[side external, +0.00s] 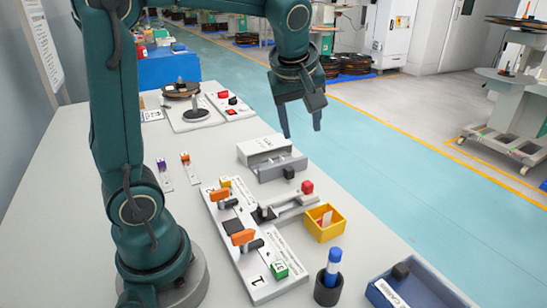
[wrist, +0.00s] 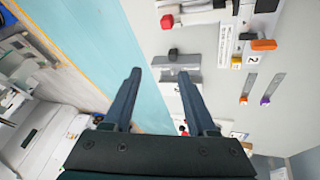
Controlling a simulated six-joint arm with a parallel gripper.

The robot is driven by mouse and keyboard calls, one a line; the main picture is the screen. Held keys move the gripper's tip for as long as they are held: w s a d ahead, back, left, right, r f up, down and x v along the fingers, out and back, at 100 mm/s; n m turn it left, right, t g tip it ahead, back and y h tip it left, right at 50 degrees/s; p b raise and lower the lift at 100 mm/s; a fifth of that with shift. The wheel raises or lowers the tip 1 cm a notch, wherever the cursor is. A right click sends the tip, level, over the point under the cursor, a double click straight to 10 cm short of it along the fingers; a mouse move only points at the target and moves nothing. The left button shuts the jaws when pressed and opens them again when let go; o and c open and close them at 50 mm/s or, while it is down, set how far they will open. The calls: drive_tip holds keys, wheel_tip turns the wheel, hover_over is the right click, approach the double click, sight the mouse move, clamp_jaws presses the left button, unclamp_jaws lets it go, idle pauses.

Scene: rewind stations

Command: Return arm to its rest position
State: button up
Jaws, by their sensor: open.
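My dark green arm reaches up and over the grey-white bench (side external: 120,180). My gripper (side external: 302,131) hangs with its fingers pointing down, open and empty, above the bench's far right edge. In the wrist view the two fingers (wrist: 159,73) are spread apart with nothing between them. Just beyond the fingertips in that view is the grey front of a drawer box (wrist: 180,68) with a dark knob (wrist: 173,54). The white drawer box (side external: 262,147) stands below the gripper in the side view, apart from it.
Near my base lies a white station plate (side external: 235,230) with orange handles and a green cube (side external: 280,270). Right of it are a yellow bin (side external: 340,226), a blue marker in a dark cup (side external: 328,291) and a blue tray (side external: 440,297). Open blue floor (side external: 400,150) lies beyond.

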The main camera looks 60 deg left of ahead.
drive_tip(key=s+d+f+m+h, duration=0.1)
drive_tip(key=s+d+m, duration=0.3)
drive_tip(key=s+m, duration=0.3)
drive_tip(key=s+d+f+m+t+h, duration=0.1)
drive_tip(key=s+d+f+m+h, duration=0.1)
drive_tip(key=s+d+m, duration=0.3)
drive_tip(key=shift+s+d+f+m+t+h, duration=0.2)
drive_tip(key=shift+s+d+m+t+h, duration=0.1)
drive_tip(key=shift+s+m, duration=0.75)
